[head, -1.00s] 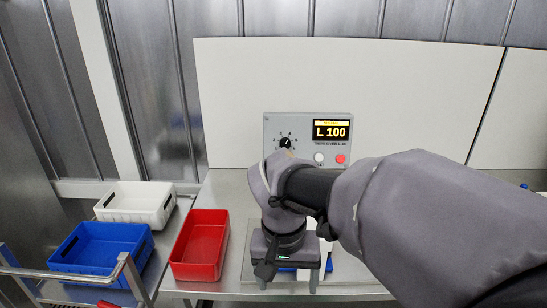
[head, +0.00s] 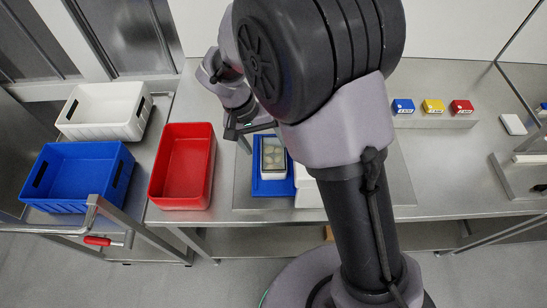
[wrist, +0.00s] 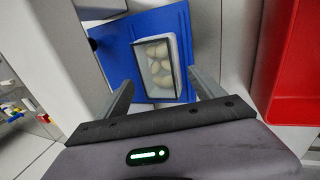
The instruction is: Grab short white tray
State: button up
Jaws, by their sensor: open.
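A short white tray (head: 272,155) with pale round filled pasta under a dark-edged clear top sits on a blue holder (head: 270,188) on the steel table. In the wrist view the tray (wrist: 158,67) lies ahead, between the lines of my two fingers, on the blue surface (wrist: 118,44). My gripper (wrist: 162,80) is open and empty, with one finger on each side of the tray's near end. Whether the fingers touch it cannot be told. In the head view my gripper (head: 243,138) is just left of the tray, and my arm hides part of the area.
A red bin (head: 183,170) stands to the left, with a blue bin (head: 78,175) and a white bin (head: 105,112) beyond it on a cart. A white block (head: 308,187) is right of the blue holder. Small blue, yellow and red boxes (head: 433,106) sit at the right.

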aim_at(271, 152)
jog(key=b+x, duration=0.2)
jog(key=x, duration=0.3)
jog(key=shift+d+f, duration=0.2)
jog(key=shift+w+r, duration=0.1)
jog(key=c, duration=1.2)
